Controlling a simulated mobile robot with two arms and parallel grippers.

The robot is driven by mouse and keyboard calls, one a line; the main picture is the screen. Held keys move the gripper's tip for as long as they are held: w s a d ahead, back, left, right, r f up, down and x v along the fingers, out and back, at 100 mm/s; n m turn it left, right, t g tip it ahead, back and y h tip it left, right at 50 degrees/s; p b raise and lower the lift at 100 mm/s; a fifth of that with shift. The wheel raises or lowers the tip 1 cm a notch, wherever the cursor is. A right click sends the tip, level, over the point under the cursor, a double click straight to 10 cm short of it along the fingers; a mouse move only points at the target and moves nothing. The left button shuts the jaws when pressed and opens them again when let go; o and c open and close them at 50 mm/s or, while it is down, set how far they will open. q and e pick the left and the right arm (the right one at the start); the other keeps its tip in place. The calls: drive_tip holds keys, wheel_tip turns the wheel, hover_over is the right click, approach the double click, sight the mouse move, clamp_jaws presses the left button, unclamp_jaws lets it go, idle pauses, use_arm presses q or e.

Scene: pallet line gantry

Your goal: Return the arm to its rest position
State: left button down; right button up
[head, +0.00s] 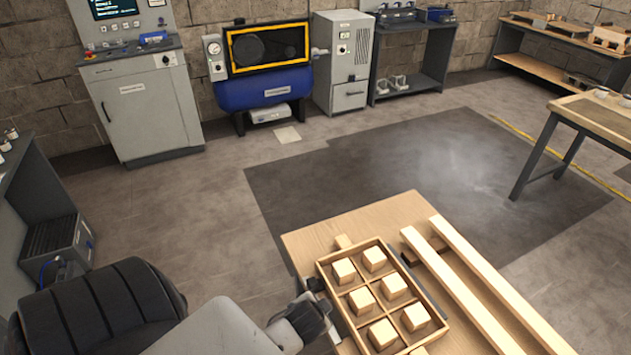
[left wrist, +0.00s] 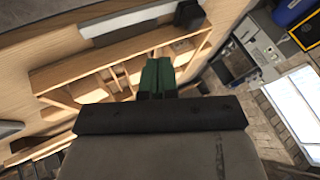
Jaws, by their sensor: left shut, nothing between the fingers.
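My left arm comes in from the lower left of the head view, and its dark gripper (head: 316,300) is beside the left edge of the wooden table (head: 312,240). In the left wrist view the green fingers of my left gripper (left wrist: 157,76) are together with nothing between them. Beyond them is the divided wooden tray (left wrist: 75,88), seen at a slant. My right gripper is in neither view.
The divided tray (head: 322,262) holds several wooden cubes in its compartments. Two long pale beams (head: 475,270) lie to its right. A grey cabinet (head: 145,108), a blue compressor (head: 262,88) and a workbench (head: 560,120) stand farther off. The floor between is clear.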

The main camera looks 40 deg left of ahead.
use_arm(q)
drive_tip(key=shift+f, duration=0.1)
idle(0.3)
drive_tip(key=s+d+f+g+h+b, duration=0.1)
drive_tip(key=s+d+f, duration=0.1)
drive_tip(key=s+f, duration=0.35)
drive_tip(key=s+d+f+g+b, duration=0.1)
drive_tip(key=s+f, duration=0.1)
drive_tip(key=f, duration=0.6)
drive_tip(key=s+d+f+g+h+b, duration=0.1)
drive_tip(key=s+d+f, duration=0.15)
drive_tip(key=f, duration=0.35)
drive_tip(key=s+d+f+g+b, duration=0.1)
drive_tip(key=s+f, duration=0.5)
drive_tip(key=s, duration=0.4)
drive_tip(key=s+d+f+g+h+b, duration=0.1)
drive_tip(key=s+f, duration=0.5)
drive_tip(key=s, duration=0.4)
drive_tip(key=shift+s+f+n+h, duration=0.2)
drive_tip(key=shift+n+h, duration=0.1)
drive_tip(key=shift+n, duration=0.1)
